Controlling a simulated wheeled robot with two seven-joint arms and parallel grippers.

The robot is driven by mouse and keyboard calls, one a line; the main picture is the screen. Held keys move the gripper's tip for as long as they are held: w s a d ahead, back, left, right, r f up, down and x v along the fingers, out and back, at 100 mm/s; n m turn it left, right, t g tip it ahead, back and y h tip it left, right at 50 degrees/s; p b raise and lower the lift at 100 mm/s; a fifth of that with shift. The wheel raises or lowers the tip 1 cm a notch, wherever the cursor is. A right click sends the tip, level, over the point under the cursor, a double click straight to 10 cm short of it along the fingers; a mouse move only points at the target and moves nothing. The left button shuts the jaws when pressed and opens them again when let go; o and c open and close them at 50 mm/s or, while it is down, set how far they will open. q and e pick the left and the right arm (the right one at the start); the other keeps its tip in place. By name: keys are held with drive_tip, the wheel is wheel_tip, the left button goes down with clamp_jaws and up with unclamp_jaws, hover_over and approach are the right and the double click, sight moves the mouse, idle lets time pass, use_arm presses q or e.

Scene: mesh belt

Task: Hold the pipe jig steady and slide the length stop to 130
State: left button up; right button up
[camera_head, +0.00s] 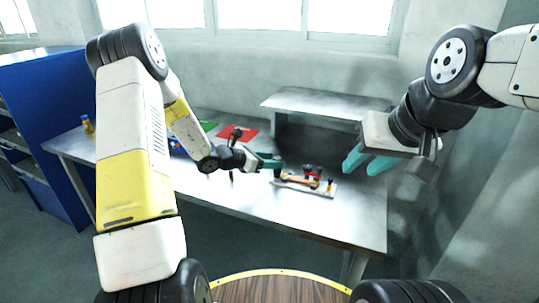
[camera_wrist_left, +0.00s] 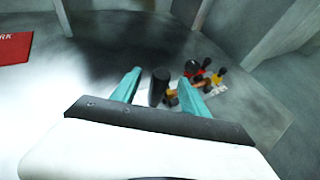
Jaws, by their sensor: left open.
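The pipe jig (camera_head: 305,187) is a pale flat base on the table with an orange-brown bar and red, black and yellow fittings. It also shows in the left wrist view (camera_wrist_left: 213,98), partly behind a finger. A red-and-black piece (camera_head: 312,171) stands on it; I cannot tell whether this is the length stop. The scale marks are too small to read. My left gripper (camera_head: 270,161) is open just left of the jig. In the left wrist view a dark upright cylinder (camera_wrist_left: 159,86) shows between its fingers, not gripped. My right gripper (camera_head: 368,163) is open and empty, raised right of the jig.
A raised grey shelf (camera_head: 325,103) stands along the table's back. A red mat (camera_head: 238,133) and a green mat (camera_head: 208,125) lie at the back left. A yellow-and-blue item (camera_head: 87,125) stands far left. The table (camera_head: 300,222) is clear in front of the jig.

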use_arm(q)
drive_tip(key=x, duration=0.6)
clamp_jaws()
idle(1.3)
drive_tip(key=shift+c, duration=0.4)
unclamp_jaws()
clamp_jaws()
idle(0.8)
